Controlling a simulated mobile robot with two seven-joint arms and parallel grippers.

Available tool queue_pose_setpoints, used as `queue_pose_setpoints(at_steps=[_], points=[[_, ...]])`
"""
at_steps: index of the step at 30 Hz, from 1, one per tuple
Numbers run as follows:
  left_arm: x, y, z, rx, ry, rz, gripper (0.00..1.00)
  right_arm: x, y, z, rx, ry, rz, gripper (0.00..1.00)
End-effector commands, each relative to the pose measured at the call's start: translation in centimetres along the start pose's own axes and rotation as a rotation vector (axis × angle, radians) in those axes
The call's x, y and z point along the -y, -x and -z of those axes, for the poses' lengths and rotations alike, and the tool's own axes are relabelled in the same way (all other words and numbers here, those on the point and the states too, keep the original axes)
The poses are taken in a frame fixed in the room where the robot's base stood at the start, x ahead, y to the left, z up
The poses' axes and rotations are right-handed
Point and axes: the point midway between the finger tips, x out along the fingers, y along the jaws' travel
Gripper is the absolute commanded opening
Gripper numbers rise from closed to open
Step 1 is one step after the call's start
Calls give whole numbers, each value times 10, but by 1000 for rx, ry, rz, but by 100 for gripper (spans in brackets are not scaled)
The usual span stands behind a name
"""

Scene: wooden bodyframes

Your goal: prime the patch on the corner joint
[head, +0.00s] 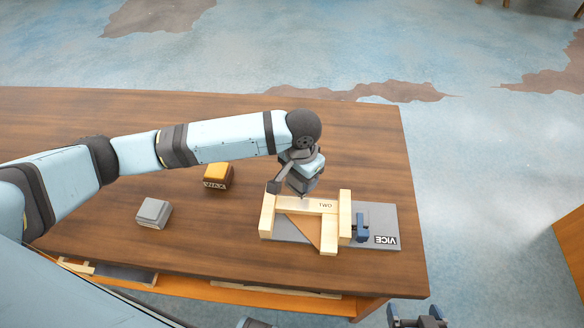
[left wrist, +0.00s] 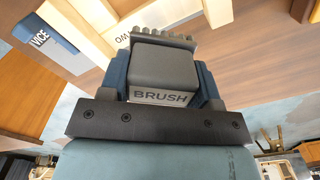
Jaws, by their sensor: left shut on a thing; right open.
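My left gripper (head: 304,192) is shut on a grey block labelled BRUSH (left wrist: 165,70), its bristles pointing away from the wrist. In the head view the brush is mostly hidden by the gripper, just above the wooden frame (head: 345,215). The frame's crossbar, marked TWO (head: 325,205), also shows in the left wrist view (left wrist: 120,38). The frame lies on the grey plate of the vice (head: 385,222), by its blue jaw. I cannot make out the patch, or whether the bristles touch the wood. My right gripper (head: 417,321) is open and empty at the bottom edge.
A yellow-topped dark block with lettering (head: 216,176) and a grey block (head: 153,213) stand on the brown table (head: 60,125), left of the frame. Slats and a dark panel (head: 125,274) lie below the table's front edge. The table's far left is clear.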

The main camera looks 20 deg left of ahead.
Motion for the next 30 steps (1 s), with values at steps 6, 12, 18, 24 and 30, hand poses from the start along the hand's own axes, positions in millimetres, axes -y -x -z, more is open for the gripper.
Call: queue_pose_setpoints(at_steps=[6,12,18,24,30], points=[[-4,-7,2,-1,-20,1,29,-1,-2,-3,1,3,0,95],[-4,-14,2,-1,-21,1,29,-2,-6,-10,0,4,0,95],[-4,-28,2,-1,-21,1,29,-2,-17,-25,-3,4,0,95],[-4,-47,2,-2,-21,1,29,-3,-32,-47,2,0,0,95],[-4,-65,2,-2,-21,2,29,-2,-45,-66,14,-18,3,95]])
